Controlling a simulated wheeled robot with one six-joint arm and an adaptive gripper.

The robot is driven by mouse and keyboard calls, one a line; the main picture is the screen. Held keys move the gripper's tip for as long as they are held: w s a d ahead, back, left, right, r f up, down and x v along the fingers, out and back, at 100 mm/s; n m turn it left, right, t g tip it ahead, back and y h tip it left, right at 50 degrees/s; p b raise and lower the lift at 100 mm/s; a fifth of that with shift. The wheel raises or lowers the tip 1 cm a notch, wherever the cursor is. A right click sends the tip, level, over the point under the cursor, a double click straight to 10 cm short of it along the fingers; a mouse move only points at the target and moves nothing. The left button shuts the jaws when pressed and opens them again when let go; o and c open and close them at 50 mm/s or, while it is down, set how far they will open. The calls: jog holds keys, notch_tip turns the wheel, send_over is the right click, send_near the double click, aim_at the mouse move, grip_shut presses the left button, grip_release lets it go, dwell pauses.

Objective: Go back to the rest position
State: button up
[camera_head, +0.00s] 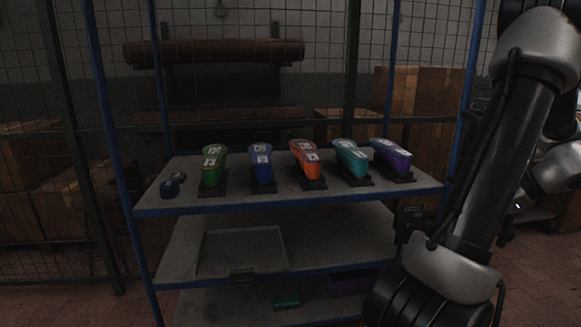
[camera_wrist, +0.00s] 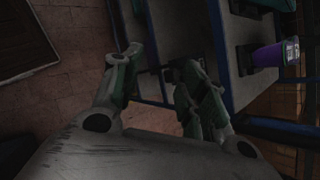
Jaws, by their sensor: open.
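My gripper (camera_wrist: 163,62) shows in the wrist view with its two fingers apart and nothing between them. Beyond it are the blue-edged shelf rack and the tiled floor. In the head view my arm fills the right side, and I cannot make out the fingertips there. On the top shelf (camera_head: 300,196) stands a row of heel-shaped pieces on dark bases: green (camera_head: 212,168), blue (camera_head: 261,166), orange (camera_head: 306,163), teal (camera_head: 350,160) and purple (camera_head: 392,157). The purple piece also shows in the wrist view (camera_wrist: 270,55). My gripper is apart from the pieces.
Small dark round items (camera_head: 169,187) lie at the top shelf's left end. A grey tray (camera_head: 240,250) is on the middle shelf. Teal (camera_head: 286,300) and purple (camera_head: 352,283) items are on the bottom shelf. Behind are wire mesh and cardboard boxes (camera_head: 425,95). Blue posts bound the rack.

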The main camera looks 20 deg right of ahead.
jog(key=a+r+n+g+h, duration=0.1)
jog(key=a+r+n, duration=0.2)
jog(key=a+n, duration=0.5)
jog(key=a+r+n+g+h, duration=0.1)
jog(key=a+r+n, duration=0.3)
jog(key=a+n, duration=0.4)
jog(key=a+r+n+g+h, duration=0.1)
jog(key=a+r+n, duration=0.3)
jog(key=a, duration=1.3)
jog(key=n+g, duration=0.1)
jog(key=n, duration=0.3)
jog(key=shift+a+n, duration=0.35)
jog(key=shift+n, duration=0.05)
